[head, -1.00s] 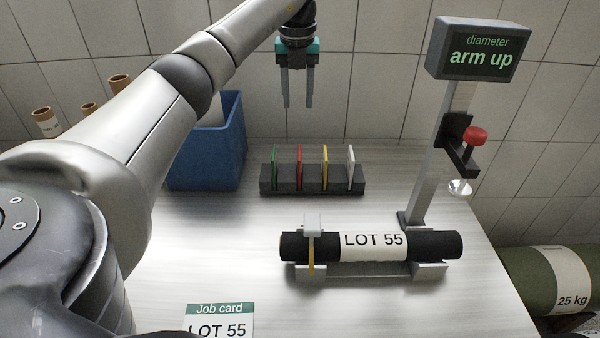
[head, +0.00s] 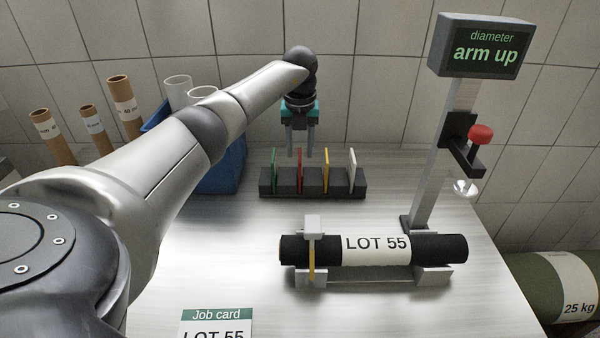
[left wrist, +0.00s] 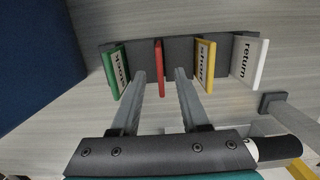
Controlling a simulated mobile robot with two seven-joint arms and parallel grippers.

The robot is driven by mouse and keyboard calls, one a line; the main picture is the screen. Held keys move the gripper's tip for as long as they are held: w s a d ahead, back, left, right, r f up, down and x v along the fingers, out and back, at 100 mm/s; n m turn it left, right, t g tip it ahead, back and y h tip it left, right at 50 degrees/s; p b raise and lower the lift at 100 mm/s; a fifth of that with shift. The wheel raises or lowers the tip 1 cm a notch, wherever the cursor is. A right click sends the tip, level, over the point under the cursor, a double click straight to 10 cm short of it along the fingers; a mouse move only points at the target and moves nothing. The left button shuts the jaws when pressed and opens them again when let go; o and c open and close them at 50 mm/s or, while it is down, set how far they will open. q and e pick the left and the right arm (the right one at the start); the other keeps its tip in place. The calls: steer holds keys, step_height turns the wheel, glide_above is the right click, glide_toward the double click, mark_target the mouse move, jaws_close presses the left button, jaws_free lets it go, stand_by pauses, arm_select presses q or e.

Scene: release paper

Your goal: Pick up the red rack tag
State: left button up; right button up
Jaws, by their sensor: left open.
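The red rack tag (head: 299,168) stands upright in a dark slotted rack (head: 313,187), between a green tag (head: 274,168) and a yellow tag (head: 325,169); a white tag (head: 351,171) is at the right end. My left gripper (head: 301,156) is open and empty, pointing down above the rack near the red tag. In the left wrist view the red tag (left wrist: 159,68) shows edge-on beyond and between the open fingers (left wrist: 160,75), apart from both. My right gripper is not in view.
A blue bin (head: 222,170) stands left of the rack. A black roll labelled LOT 55 (head: 375,249) lies on a cradle in front, beside a gauge stand (head: 437,150). A job card (head: 215,325) lies at the front. Cardboard tubes (head: 124,106) stand at far left.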

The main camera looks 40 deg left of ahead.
arm_select(q)
steer(key=shift+f, duration=0.35)
steer(key=shift+r, duration=0.1)
jaws_close()
stand_by(1.1)
